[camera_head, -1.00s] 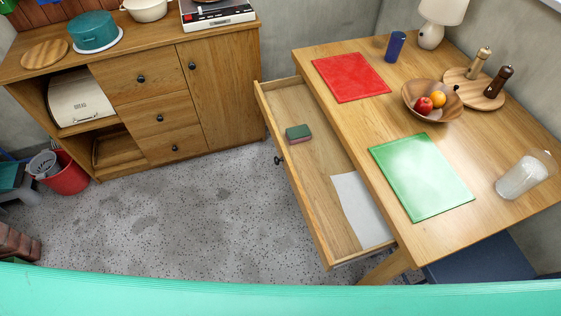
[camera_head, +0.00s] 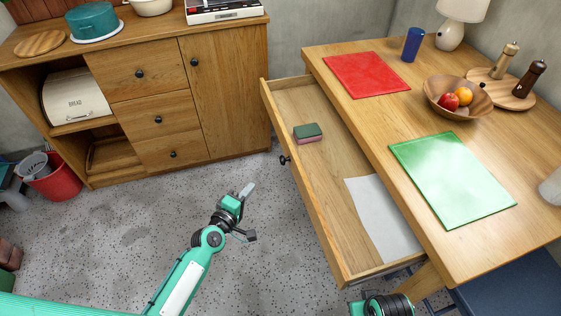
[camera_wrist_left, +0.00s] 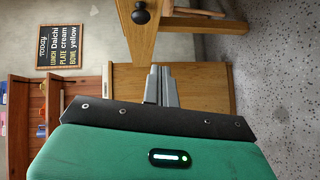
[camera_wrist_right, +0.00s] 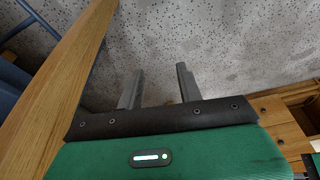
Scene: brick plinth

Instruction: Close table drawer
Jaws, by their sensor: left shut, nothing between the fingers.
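The wooden table (camera_head: 398,108) has its drawer (camera_head: 334,228) pulled well open to the left. The drawer's dark round knob (camera_head: 285,160) is on its front and also shows at the top of the left wrist view (camera_wrist_left: 140,13). Inside lie a green and pink sponge (camera_head: 308,132) and a white sheet (camera_head: 383,215). My left gripper (camera_head: 248,189) is shut and empty over the floor, left of the drawer front and apart from it. My right gripper (camera_wrist_right: 159,78) is open and empty beside a wooden edge; in the head view only part of that arm shows at the bottom.
On the table are a red mat (camera_head: 365,74), a green mat (camera_head: 452,178), a fruit bowl (camera_head: 437,98), a blue cup (camera_head: 412,44) and a lamp (camera_head: 450,34). A wooden cabinet (camera_head: 225,95) stands at the back left. The floor between is clear.

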